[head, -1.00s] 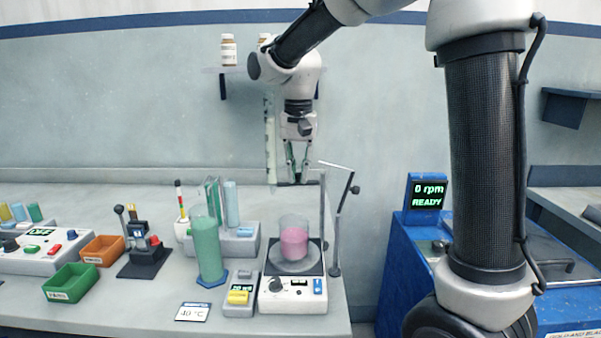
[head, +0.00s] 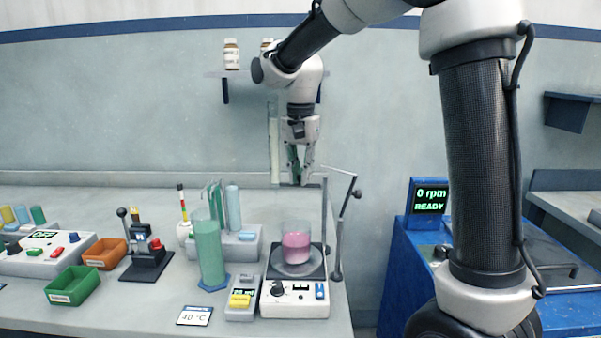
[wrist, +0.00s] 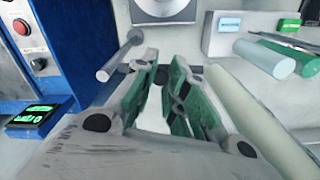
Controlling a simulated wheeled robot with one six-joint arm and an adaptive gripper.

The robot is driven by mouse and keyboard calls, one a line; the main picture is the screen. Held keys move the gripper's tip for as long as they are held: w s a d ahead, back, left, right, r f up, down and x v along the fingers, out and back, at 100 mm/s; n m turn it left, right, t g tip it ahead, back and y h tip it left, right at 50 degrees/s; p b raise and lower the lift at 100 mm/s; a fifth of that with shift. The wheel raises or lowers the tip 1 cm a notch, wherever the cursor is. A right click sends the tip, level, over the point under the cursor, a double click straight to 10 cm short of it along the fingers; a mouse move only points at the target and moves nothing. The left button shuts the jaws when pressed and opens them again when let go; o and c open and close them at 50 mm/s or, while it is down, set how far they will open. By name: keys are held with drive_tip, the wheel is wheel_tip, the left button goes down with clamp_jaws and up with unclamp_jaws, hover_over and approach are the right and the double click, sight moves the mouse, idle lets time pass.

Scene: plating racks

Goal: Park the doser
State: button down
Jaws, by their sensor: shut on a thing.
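The doser appears to be the tall translucent tube (head: 274,145) on a thin dark crossbar beside the stand rod (head: 325,215). It stands upright, just left of my gripper (head: 302,180). In the wrist view, a pale tube (wrist: 258,120) runs along the right of my gripper (wrist: 165,75). My fingers point down with their green pads, at crossbar height above the hotplate (head: 296,304). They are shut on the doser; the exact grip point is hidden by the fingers. A beaker of pink liquid (head: 296,247) stands on the hotplate below.
A jointed rod with a black knob (head: 357,193) stands close right of the stand. A green cylinder (head: 209,252) and a rack (head: 240,245) stand left. A blue machine (head: 395,270) reading "0 rpm READY" is at right. A shelf with bottles (head: 231,55) is above.

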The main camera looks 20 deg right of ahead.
drive_tip(key=c, duration=1.4)
unclamp_jaws()
drive_tip(key=shift+w, duration=0.1)
wheel_tip(320, 180, up, 12)
drive_tip(key=shift+r, duration=0.1)
drive_tip(key=shift+d, duration=0.1)
drive_tip(key=s+d+f+n+t, duration=0.1)
drive_tip(key=s+d+n+t, duration=0.15)
drive_tip(key=s+d, duration=0.7)
drive_tip(key=s+d+f+n, duration=0.1)
drive_tip(key=s+f, duration=0.2)
drive_tip(key=s, duration=0.2)
drive_tip(key=s+d+f+n+t, duration=0.1)
drive_tip(key=s+d+f+n, duration=0.1)
drive_tip(key=s+f, duration=0.2)
drive_tip(key=s+d+f+n+t, duration=0.1)
drive_tip(key=s+d+f+n, duration=0.1)
drive_tip(key=s, duration=0.5)
drive_tip(key=shift+s+d+f, duration=0.15)
drive_tip(key=shift+f, duration=0.55)
